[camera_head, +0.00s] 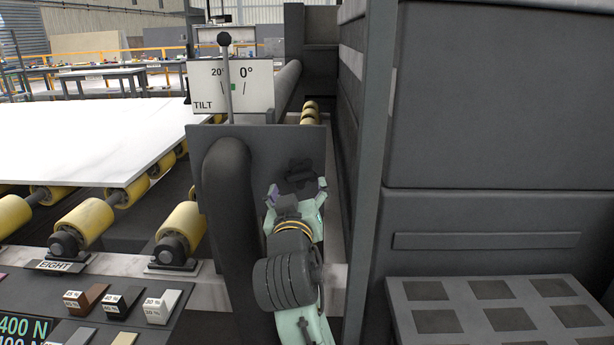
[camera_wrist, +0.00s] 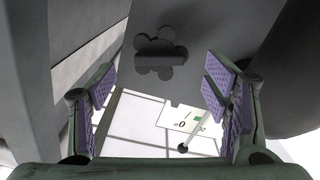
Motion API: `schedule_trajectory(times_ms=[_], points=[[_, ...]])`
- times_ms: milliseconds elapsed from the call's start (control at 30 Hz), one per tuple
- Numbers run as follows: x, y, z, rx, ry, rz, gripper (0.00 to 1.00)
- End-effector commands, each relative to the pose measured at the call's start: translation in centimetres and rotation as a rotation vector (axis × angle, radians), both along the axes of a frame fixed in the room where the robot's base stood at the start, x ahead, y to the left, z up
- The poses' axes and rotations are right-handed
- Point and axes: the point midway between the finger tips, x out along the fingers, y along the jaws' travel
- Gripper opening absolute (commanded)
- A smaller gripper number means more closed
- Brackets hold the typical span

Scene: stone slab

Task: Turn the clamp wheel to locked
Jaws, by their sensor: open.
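The clamp wheel (camera_head: 299,170) is a dark lobed knob on the face of a dark grey upright panel (camera_head: 270,150). My gripper (camera_head: 296,190) is open and faces the panel just below the wheel. In the wrist view its purple-padded fingers (camera_wrist: 160,88) stand wide apart to either side, and nothing is between them. I cannot read any locked mark on the wheel.
A thick dark pipe-like column (camera_head: 228,215) stands close left of my gripper. A tall grey cabinet (camera_head: 490,150) closes off the right. A tilt sign (camera_head: 232,87) and a ball-topped lever (camera_head: 226,75) stand above the panel. A white slab (camera_head: 90,135) lies on yellow rollers at left.

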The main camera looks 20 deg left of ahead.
Motion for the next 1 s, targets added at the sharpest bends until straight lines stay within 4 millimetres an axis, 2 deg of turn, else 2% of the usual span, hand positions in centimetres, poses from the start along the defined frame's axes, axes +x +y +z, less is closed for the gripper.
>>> schedule_trajectory(times_ms=[33, 200, 400, 767, 1000], points=[[1.1, 0.3, 0.2, -0.002, 0.002, -0.002, 0.70], [4.0, 1.1, 0.2, -0.002, -0.001, -0.001, 0.70], [6.1, 1.7, 0.1, 0.000, -0.001, 0.000, 0.70], [6.5, 1.9, 0.1, 0.001, -0.003, 0.001, 0.70], [6.5, 1.9, 0.1, 0.001, -0.003, 0.001, 0.54]])
